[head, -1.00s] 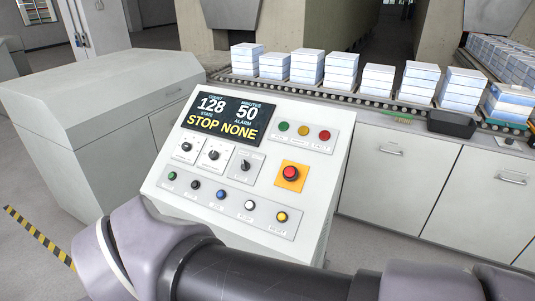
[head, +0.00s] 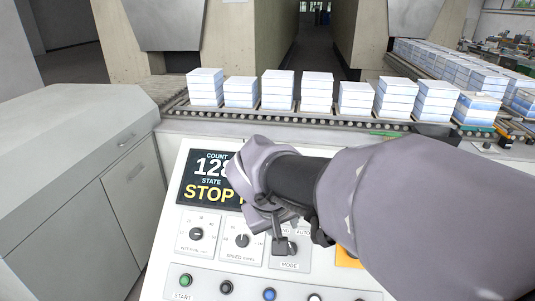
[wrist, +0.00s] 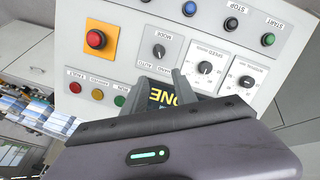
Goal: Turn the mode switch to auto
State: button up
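The mode switch (head: 291,249) is a dark round knob on a pale plate marked MODE, with AUTO at the plate's upper right. My gripper (head: 282,242) overlaps the plate in the head view and partly hides knob and labels. In the wrist view the panel is upside down and the mode switch (wrist: 158,51) shows whole, beyond the fingertips and not between them. My gripper (wrist: 161,78) has its two dark fingers apart and empty there, with part of the display between them. I cannot tell the knob's setting for sure.
Speed (head: 242,240) and interval knobs (head: 196,234) sit left of the switch. A row of buttons, with a green one (head: 186,280), lies below. A red emergency button (wrist: 96,39) is nearby. Box stacks (head: 317,92) stand on a roller conveyor behind the panel.

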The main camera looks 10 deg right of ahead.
aim_at(290, 245)
jog(key=b+x, duration=0.2)
jog(key=x, duration=0.3)
jog(key=b+x, duration=0.2)
jog(key=x, duration=0.4)
jog(key=b+x, duration=0.1)
jog(key=x, duration=0.5)
jog(key=shift+s+d+f+b, duration=0.1)
jog(key=shift+s+b, duration=0.15)
jog(key=shift+b, duration=0.15)
grip_shut()
